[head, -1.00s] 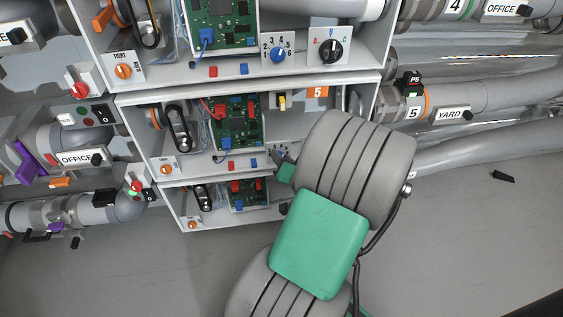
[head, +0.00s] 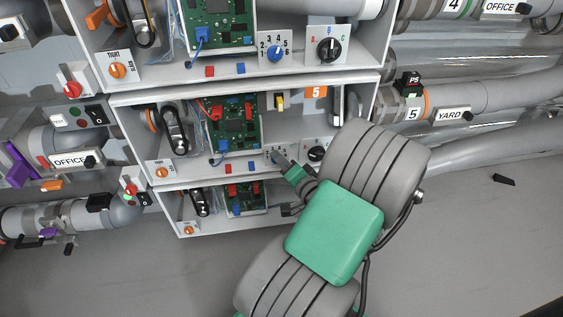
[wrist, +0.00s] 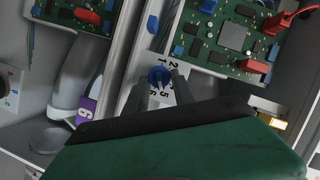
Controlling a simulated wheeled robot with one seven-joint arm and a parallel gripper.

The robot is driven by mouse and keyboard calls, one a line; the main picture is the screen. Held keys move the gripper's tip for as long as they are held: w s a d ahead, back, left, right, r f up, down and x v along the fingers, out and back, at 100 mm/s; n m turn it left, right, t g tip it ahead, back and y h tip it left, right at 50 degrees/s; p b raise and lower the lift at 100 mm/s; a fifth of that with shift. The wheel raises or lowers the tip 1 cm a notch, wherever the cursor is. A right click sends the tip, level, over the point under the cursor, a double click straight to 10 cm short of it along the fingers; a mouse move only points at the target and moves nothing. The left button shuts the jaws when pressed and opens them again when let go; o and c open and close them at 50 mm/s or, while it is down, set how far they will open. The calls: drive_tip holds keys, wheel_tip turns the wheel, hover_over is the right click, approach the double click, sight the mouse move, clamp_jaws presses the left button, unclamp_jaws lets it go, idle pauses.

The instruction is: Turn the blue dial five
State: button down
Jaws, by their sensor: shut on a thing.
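The blue dial (wrist: 158,77) sits on a white plate (wrist: 164,94) with numbers around it, in the wrist view. My gripper (wrist: 161,85) has one finger on each side of the dial and is shut on it. The fingers cover part of the plate and some numbers; I cannot tell which number the dial points to. In the head view my gripper (head: 279,159) reaches the front panel of the middle box, under the orange label 5 (head: 316,92). The dial there is mostly hidden by the fingers.
A black selector knob (head: 317,153) is just right of my gripper. Another blue dial (head: 275,53) and a black knob (head: 329,49) are on the box above. Red and blue blocks, a green circuit board (head: 236,122) and an orange knob (head: 162,172) are to the left.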

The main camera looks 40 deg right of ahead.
drive_tip(key=c, duration=1.1)
unclamp_jaws()
drive_tip(key=shift+o, duration=0.2)
drive_tip(key=p+v, duration=0.2)
drive_tip(key=v, duration=0.5)
drive_tip(key=shift+s, duration=0.4)
drive_tip(key=shift+a+r, duration=0.1)
drive_tip(key=shift+a, duration=0.05)
